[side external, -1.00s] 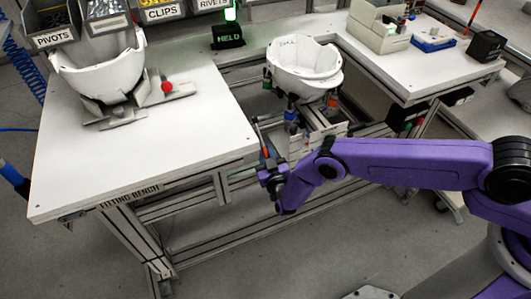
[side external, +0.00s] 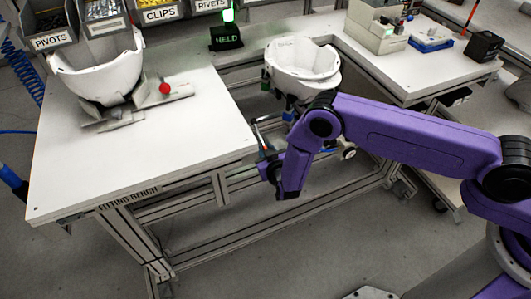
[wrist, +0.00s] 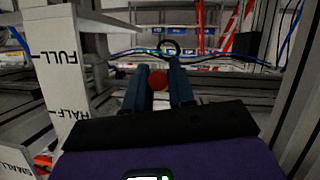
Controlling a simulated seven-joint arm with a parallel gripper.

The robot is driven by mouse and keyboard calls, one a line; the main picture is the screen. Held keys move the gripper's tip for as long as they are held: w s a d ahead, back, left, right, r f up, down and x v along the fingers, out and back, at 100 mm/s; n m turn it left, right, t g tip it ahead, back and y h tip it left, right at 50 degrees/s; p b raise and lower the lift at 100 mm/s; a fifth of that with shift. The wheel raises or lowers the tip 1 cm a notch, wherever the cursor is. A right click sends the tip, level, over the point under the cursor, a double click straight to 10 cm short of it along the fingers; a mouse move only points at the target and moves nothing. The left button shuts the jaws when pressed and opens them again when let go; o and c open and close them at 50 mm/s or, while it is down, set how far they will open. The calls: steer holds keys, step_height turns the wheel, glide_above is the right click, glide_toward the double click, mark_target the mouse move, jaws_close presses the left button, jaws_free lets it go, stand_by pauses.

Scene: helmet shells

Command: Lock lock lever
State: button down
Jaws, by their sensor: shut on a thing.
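In the wrist view my gripper (wrist: 159,72) has its two dark fingers closed on a red ball knob (wrist: 157,80), which looks like the lock lever's end. The lever's shaft and pivot are hidden. A white post (wrist: 62,75) marked FULL and HALF stands just left of the fingers, apart from them. In the side view my gripper (side external: 266,165) is low, beside the bench's right edge and below a white helmet shell (side external: 302,64).
The fitting bench (side external: 140,165) is left of my gripper. It carries another white shell (side external: 100,72) in a fixture with a red ball (side external: 165,88). A HELD sign (side external: 227,38) has a green lamp lit. Bench frame rails (side external: 330,195) run close below my gripper.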

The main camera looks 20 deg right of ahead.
steer(key=shift+s+r+g, duration=0.2)
steer(key=shift+r+g, duration=0.7)
steer(key=shift+s+r+g, duration=0.15)
steer(key=shift+r+g, duration=0.75)
steer(key=shift+r, duration=0.15)
steer(key=shift+w+r, duration=0.15)
steer(key=c, duration=1)
jaws_free()
steer(key=v, duration=1.7)
steer(key=shift+d+r, duration=0.15)
steer(key=shift+r, duration=0.15)
